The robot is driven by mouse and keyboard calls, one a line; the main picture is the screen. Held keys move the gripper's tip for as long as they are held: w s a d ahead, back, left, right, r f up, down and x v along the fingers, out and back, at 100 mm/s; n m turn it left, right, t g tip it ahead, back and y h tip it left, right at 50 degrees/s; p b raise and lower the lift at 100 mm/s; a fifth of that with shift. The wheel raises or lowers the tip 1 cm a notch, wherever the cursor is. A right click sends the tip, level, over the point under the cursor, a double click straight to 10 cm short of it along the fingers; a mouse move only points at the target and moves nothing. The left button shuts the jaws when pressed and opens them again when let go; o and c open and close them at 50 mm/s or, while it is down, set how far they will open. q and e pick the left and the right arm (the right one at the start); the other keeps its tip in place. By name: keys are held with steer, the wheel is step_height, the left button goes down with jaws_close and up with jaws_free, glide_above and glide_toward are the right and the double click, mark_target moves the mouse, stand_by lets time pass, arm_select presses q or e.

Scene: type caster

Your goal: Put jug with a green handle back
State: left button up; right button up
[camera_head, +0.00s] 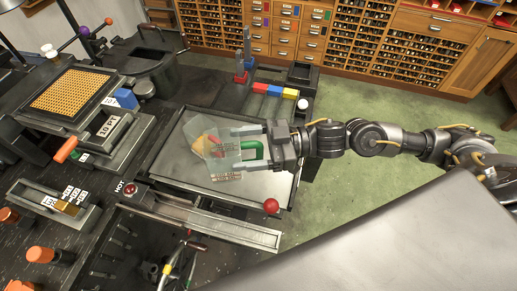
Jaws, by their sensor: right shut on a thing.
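The jug (221,160) is a clear, see-through vessel with a green handle (253,150). It is in the middle of the head view, over a grey metal tray (179,186). Something orange-yellow shows in or through it. My right gripper (238,153) comes in from the right and is shut on the jug, with a finger on either side of it near the handle. The jug looks tilted; I cannot tell whether it touches the tray. My left gripper is not in view.
A red ball knob (271,205) stands at the tray's front right corner. Red, yellow and blue blocks (274,91) line the back right. A dark pot (151,65) is behind left. A machine with an orange-dotted plate (70,91) is left. Wooden drawers (285,30) stand beyond green floor.

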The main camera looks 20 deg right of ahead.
steer(key=shift+s+d+p, duration=0.35)
steer(key=shift+s+d, duration=0.15)
steer(key=shift+d, duration=0.35)
steer(key=w+d+f+p, duration=0.1)
steer(key=w+d+f, duration=0.1)
steer(key=d+f, duration=0.1)
steer(key=w+d+f+p, duration=0.1)
steer(key=w+d+f, duration=0.1)
steer(key=d+f, duration=0.2)
steer(key=w+d+f+p, duration=0.1)
steer(key=w+d+f, duration=0.1)
steer(key=f, duration=0.3)
steer(key=shift+w+d+p, duration=0.35)
steer(key=shift+d+p, duration=0.05)
steer(key=shift+d, duration=0.4)
steer(key=shift+f, duration=0.4)
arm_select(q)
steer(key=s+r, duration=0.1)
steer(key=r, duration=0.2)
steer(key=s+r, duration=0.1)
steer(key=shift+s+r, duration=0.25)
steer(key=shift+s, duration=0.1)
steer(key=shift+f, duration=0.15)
arm_select(e)
steer(key=shift+f, duration=0.1)
